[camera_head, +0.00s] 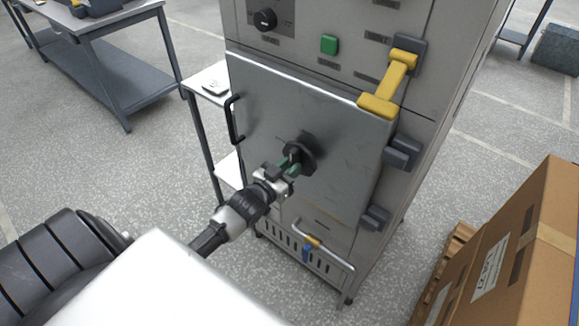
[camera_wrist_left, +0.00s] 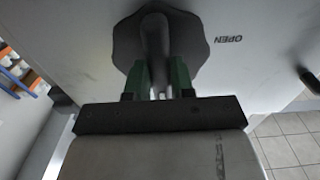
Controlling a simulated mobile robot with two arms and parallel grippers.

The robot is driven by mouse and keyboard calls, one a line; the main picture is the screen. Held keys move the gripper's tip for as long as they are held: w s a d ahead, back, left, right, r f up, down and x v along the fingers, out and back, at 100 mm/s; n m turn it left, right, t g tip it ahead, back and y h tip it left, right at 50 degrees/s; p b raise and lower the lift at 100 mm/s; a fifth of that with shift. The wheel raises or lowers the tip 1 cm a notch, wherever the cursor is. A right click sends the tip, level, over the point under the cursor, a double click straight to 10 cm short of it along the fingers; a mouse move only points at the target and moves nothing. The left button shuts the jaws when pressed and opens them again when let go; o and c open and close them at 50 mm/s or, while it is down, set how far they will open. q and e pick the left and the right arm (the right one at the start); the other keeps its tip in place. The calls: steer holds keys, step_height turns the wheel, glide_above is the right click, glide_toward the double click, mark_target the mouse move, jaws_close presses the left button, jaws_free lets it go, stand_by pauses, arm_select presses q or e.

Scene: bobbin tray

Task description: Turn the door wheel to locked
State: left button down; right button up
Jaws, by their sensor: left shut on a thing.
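The door wheel (camera_head: 303,153) is a dark lobed knob at the middle of the grey metal cabinet door (camera_head: 340,140). In the left wrist view the wheel (camera_wrist_left: 128,45) has a raised grip bar (camera_wrist_left: 156,35) across it. My left gripper (camera_head: 291,163) is at the wheel, its green fingers shut on either side of this bar; it also shows in the left wrist view (camera_wrist_left: 160,80). No locked mark is visible. My right gripper is not in view.
A black handle (camera_head: 234,119) is on the door's left edge. A yellow lever (camera_head: 393,85) overlaps the door's upper right corner. A cardboard box (camera_head: 510,260) stands at the lower right, and a grey workbench (camera_head: 105,60) at the upper left.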

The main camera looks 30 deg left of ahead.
arm_select(q)
steer(key=c, duration=1)
jaws_free()
steer(key=shift+o, duration=0.2)
steer(key=s+b, duration=0.1)
steer(key=s, duration=0.9)
steer(key=shift+s+a, duration=0.4)
